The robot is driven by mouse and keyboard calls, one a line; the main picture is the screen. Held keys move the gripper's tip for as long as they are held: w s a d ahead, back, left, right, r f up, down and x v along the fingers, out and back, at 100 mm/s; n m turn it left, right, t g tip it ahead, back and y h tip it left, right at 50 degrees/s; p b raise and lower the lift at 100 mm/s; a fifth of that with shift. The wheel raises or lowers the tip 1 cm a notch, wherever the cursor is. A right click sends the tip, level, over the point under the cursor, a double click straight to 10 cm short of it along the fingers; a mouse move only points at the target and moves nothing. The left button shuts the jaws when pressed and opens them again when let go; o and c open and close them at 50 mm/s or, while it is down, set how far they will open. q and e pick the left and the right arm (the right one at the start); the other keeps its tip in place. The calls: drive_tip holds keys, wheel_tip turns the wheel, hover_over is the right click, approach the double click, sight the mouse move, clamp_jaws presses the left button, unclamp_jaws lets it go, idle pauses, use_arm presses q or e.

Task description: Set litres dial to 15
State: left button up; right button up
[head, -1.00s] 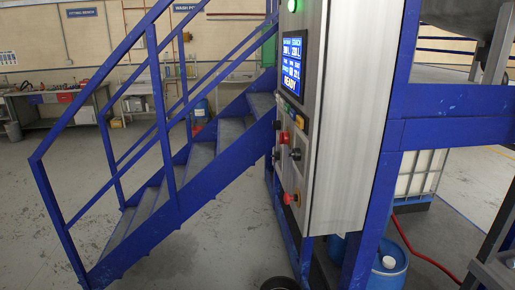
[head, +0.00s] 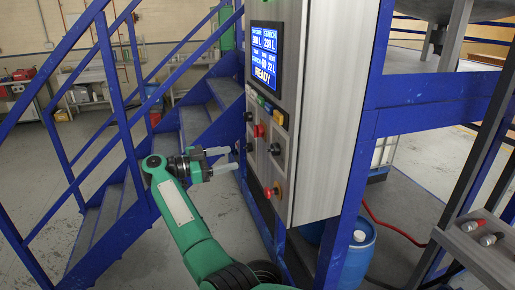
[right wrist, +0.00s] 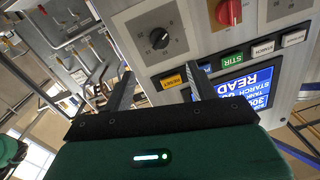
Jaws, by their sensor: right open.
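The control panel (head: 310,120) is a grey cabinet with a lit screen (head: 265,58) reading READY. A black dial (head: 274,149) sits low on its face; it also shows in the right wrist view as a black dial (right wrist: 159,38) with a printed scale. Its label and setting are too small to read, so I cannot tell if it is the litres dial. My right gripper (head: 228,160) is open and empty, left of the panel and apart from it. In the right wrist view its two fingers (right wrist: 156,84) point toward the panel, the dial beyond them. My left gripper is out of view.
A red knob (head: 258,130) and a red mushroom button (head: 270,191) are near the dial. A row of push buttons, including a yellow one (right wrist: 172,81), lies under the screen. Blue stairs (head: 125,185) rise at left; a blue post (head: 352,180) borders the panel's right.

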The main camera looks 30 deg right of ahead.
sight(269, 150)
drive_tip(key=d+p, duration=0.2)
drive_tip(key=d, duration=0.2)
drive_tip(key=s+d+p, duration=0.1)
drive_tip(key=d+p, duration=0.1)
drive_tip(key=d, duration=0.2)
drive_tip(key=s+d+p, duration=0.1)
drive_tip(key=d+p, duration=0.1)
drive_tip(key=d, duration=0.3)
drive_tip(key=shift+s+p, duration=0.15)
drive_tip(key=shift+p, duration=0.25)
